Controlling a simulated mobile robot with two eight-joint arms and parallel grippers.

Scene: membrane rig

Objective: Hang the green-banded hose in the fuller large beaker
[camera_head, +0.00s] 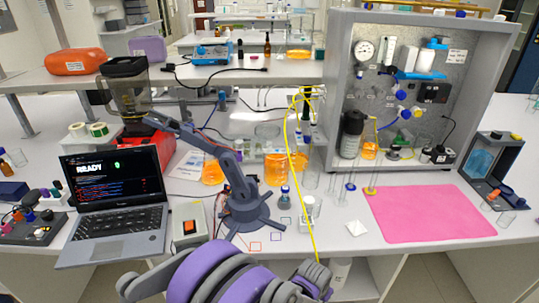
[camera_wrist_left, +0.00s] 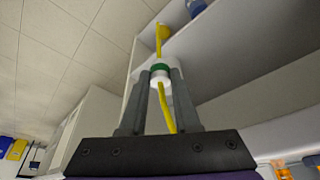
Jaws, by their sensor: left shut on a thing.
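My left gripper (camera_wrist_left: 161,76) is shut on the yellow hose (camera_wrist_left: 168,108) in the left wrist view. The hose's green band (camera_wrist_left: 160,67) and a white collar show between the fingertips. In the head view the hose (camera_head: 288,140) hangs in a long line from the rig's left edge down to my purple left arm (camera_head: 210,275), whose jaws I cannot make out there. An orange-filled large beaker (camera_head: 276,169) stands left of the hose on the bench. Another beaker with orange liquid (camera_head: 212,172) stands farther left and looks less full, partly behind a grey arm. My right gripper is not in view.
A grey desktop arm (camera_head: 245,185) stands just in front of the beakers. An empty clear glass (camera_head: 311,178) and a small white holder (camera_head: 309,206) are near the hose. The rig cabinet (camera_head: 333,90) rises at the right, with a pink mat (camera_head: 430,213) before it. A laptop (camera_head: 110,190) is at the left.

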